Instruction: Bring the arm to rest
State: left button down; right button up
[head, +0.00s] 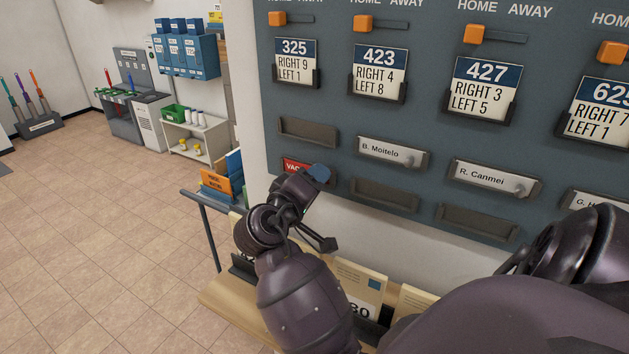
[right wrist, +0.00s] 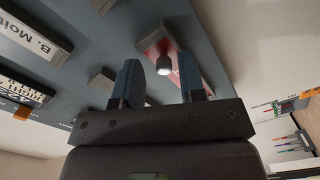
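In the head view my right gripper (head: 316,175) is in front of the lower left of the blue-grey board (head: 345,140), over a red name plate (head: 293,165) that it partly covers. In the right wrist view the two blue fingers of the right gripper (right wrist: 160,78) stand apart with nothing held. The red plate (right wrist: 177,78) and its small grey knob (right wrist: 164,66) show in the gap, around or just beyond the fingertips. I cannot tell whether a finger touches it. My left gripper is in neither view.
Number cards, such as 325 (head: 296,62), and name plates, such as B. Moitelo (head: 388,152), sit on the board. A wooden ledge (head: 235,305) with envelopes (head: 360,285) is below my forearm. A dark rail (head: 208,235) stands left of it. Open tiled floor (head: 110,240) lies left.

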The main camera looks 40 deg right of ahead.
jog(key=shift+o, duration=0.8)
jog(key=o, duration=0.3)
jog(key=shift+b+v, duration=0.45)
jog(key=shift+v, duration=3.55)
jog(key=shift+s+f, duration=0.1)
